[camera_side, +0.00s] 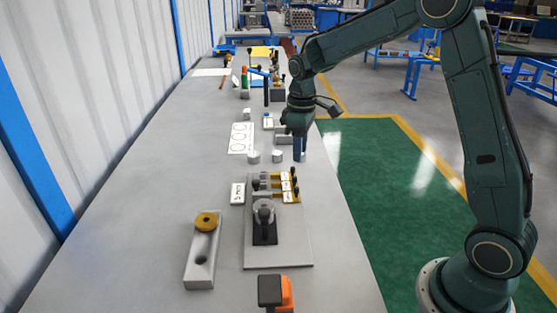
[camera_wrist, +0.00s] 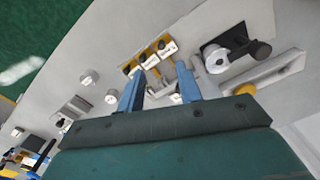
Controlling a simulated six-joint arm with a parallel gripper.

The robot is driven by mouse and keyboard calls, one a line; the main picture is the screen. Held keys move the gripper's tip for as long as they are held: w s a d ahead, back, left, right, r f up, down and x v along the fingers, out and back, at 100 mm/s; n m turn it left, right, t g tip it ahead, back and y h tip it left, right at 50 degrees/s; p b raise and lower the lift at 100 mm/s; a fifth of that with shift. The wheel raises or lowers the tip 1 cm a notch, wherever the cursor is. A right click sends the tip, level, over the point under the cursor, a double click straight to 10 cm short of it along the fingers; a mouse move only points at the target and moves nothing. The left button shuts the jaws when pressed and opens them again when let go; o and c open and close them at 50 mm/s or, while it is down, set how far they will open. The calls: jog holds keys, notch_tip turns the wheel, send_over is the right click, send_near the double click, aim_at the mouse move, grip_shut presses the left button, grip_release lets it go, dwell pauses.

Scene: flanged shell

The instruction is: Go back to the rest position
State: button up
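My gripper (camera_side: 300,148) is above the right edge of the grey bench, past the yellow clamps, pointing down. In the wrist view its two blue fingers (camera_wrist: 160,88) stand wide apart with nothing held between them. A silver round flanged part (camera_side: 264,207) is at the fixture on the grey plate, with a black knob and base by it. It also shows in the wrist view (camera_wrist: 216,61). My gripper is well apart from it.
Yellow clamps (camera_side: 286,183) stand on the plate's far end. Two small silver cylinders (camera_side: 278,156) are near my gripper. A grey block (camera_side: 201,259) carries a brass ring (camera_side: 206,219). An orange-black object (camera_side: 275,292) is at the front. The bench's left side is clear.

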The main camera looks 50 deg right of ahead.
jog(key=shift+r, duration=0.4)
jog(key=shift+r, duration=0.1)
jog(key=s+a+r+m+t, duration=0.2)
jog(key=s+a+r, duration=0.2)
jog(key=s+r, duration=0.65)
jog(key=s+a+m+t, duration=0.2)
jog(key=s+a+t, duration=0.1)
jog(key=s, duration=1.3)
jog(key=shift+s+t, duration=0.3)
jog(key=shift+s, duration=0.05)
